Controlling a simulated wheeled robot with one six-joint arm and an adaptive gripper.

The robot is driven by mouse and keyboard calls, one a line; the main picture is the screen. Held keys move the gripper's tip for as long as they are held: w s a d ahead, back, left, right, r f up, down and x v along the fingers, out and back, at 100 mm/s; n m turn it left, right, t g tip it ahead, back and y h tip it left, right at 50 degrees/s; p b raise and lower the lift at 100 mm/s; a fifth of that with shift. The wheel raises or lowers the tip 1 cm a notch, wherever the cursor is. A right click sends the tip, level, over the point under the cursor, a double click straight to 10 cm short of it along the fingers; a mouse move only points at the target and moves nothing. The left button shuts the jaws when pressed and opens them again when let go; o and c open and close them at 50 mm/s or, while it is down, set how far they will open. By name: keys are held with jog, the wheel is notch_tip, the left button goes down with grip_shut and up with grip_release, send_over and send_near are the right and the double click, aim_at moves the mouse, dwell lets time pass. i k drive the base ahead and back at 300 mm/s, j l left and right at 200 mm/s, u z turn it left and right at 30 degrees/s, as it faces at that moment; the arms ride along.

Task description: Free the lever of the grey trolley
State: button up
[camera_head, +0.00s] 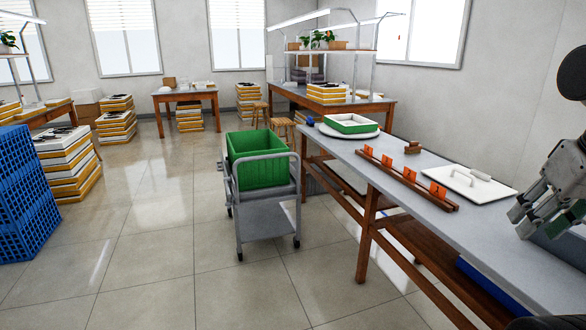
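The grey trolley (266,221) stands on the tiled floor left of the long table, with a push handle on its near side. A green crate (262,170) sits on its top. I cannot make out a separate lever on the trolley at this size. My gripper (521,222) is at the right edge, above the near part of the long table, well apart from the trolley. Its fingers point down and left.
The long grey table (372,168) runs along the right, bearing a wooden rail with orange pieces (404,180), a white tray (468,184) and a green-and-white box (351,124). Blue crates (26,195) stand at left. Stacked trays (67,160) stand behind them. The floor left of the trolley is clear.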

aim_at(227, 181)
jog(key=i+u, duration=0.3)
jog(key=i, duration=0.2)
jog(key=i+l+u, duration=0.1)
jog(key=i+u, duration=0.25)
jog(key=i, duration=0.15)
jog(key=i+l+u, duration=0.3)
jog(key=i, duration=0.2)
jog(key=i+l+u, duration=0.3)
jog(key=i+l, duration=0.05)
jog(key=i, duration=0.1)
